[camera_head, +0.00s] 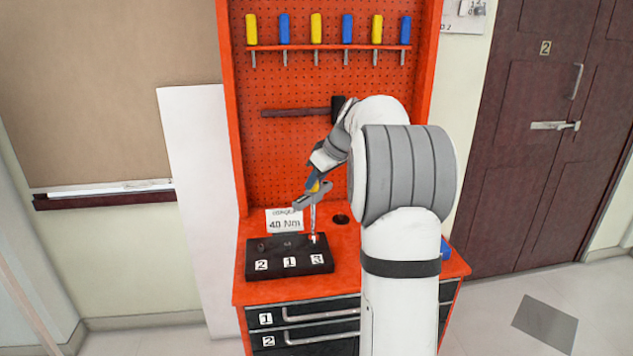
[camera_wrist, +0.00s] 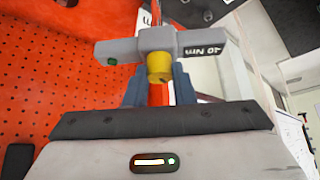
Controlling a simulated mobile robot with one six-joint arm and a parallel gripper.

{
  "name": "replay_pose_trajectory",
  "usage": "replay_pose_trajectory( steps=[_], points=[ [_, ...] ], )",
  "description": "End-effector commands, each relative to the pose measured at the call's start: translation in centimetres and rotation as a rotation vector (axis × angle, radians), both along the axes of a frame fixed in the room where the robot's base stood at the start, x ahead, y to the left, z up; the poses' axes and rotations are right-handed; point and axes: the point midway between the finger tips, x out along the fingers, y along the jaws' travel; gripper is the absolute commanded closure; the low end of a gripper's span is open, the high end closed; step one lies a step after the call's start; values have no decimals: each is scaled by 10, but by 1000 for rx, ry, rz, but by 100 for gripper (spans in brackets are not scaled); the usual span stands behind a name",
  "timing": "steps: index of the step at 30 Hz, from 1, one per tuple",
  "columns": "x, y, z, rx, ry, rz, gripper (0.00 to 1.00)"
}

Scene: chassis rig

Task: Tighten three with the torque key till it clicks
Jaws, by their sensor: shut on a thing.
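The torque key is held upright by my gripper in the head view; its thin shaft (camera_head: 313,217) reaches down to the fastener spot (camera_head: 314,239) behind label 3. The tip appears to meet it, but I cannot tell how deeply it sits. My gripper (camera_head: 317,186) is shut on the key. In the wrist view my gripper (camera_wrist: 158,84) grips below the grey crossbar (camera_wrist: 120,50), which reads 40 Nm and has a green dot at its left end. The black block (camera_head: 252,272) carries labels 2, 1 and 3 from left to right.
The block stands on an orange bench (camera_head: 350,275) with drawers below. A card (camera_head: 284,220) reading 40 Nm stands behind it. A round dark hole (camera_head: 341,219) lies to the right. Yellow and blue screwdrivers (camera_head: 316,29) hang on a rack above a hammer (camera_head: 295,113).

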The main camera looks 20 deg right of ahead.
Motion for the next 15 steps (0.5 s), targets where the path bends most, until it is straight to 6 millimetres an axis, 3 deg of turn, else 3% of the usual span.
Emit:
replay_pose_trajectory(
  steps=[15],
  points=[
    [-1, 5, 2, -2, -2, -426, 100]
  ],
)
